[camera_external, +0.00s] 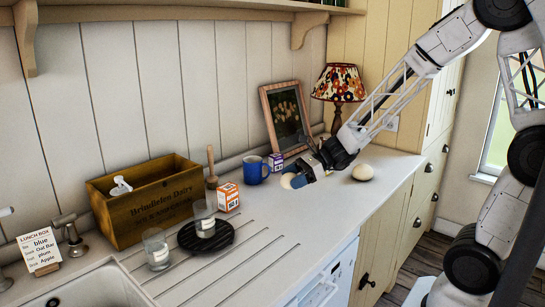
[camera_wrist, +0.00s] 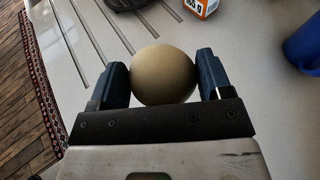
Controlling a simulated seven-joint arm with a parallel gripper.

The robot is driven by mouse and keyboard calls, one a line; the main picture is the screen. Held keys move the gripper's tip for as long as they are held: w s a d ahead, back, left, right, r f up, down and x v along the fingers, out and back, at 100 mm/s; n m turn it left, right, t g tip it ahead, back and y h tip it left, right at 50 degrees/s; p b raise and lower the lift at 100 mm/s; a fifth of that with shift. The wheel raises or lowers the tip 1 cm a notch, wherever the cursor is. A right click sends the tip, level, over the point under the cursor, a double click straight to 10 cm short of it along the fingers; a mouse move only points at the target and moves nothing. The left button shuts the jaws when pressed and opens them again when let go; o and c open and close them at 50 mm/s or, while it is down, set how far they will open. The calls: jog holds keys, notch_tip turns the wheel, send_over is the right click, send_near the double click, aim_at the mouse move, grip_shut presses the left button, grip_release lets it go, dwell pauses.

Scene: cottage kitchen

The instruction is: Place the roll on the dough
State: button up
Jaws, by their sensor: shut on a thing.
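My gripper (camera_external: 296,180) is shut on a smooth, round, tan ball, which I take to be the roll (camera_wrist: 163,75). In the wrist view the ball sits between the two blue fingers, touching both. In the external view the roll (camera_external: 287,181) shows partly behind the fingers, low over the counter; I cannot tell whether it touches the surface. A pale, slightly flattened round lump, which I take to be the dough (camera_external: 362,173), rests on the counter to the right of my gripper. It is not in the wrist view.
A lamp (camera_external: 339,85) stands behind the dough. The counter (camera_external: 385,165) around the dough is clear.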

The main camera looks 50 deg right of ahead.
jog(key=d+r+m+t+h, duration=0.2)
jog(key=d+m+t+h, duration=0.15)
jog(key=d, duration=1.65)
notch_tip(320, 180, up, 3)
jog(key=m+t+h, duration=0.2)
jog(key=m+h, duration=0.1)
jog(key=m, duration=0.1)
send_over(377, 166)
jog(key=shift+w, duration=0.1)
jog(key=shift+f, duration=0.1)
jog(key=shift+f, duration=1.95)
jog(key=shift+f, duration=2)
jog(key=shift+f, duration=0.15)
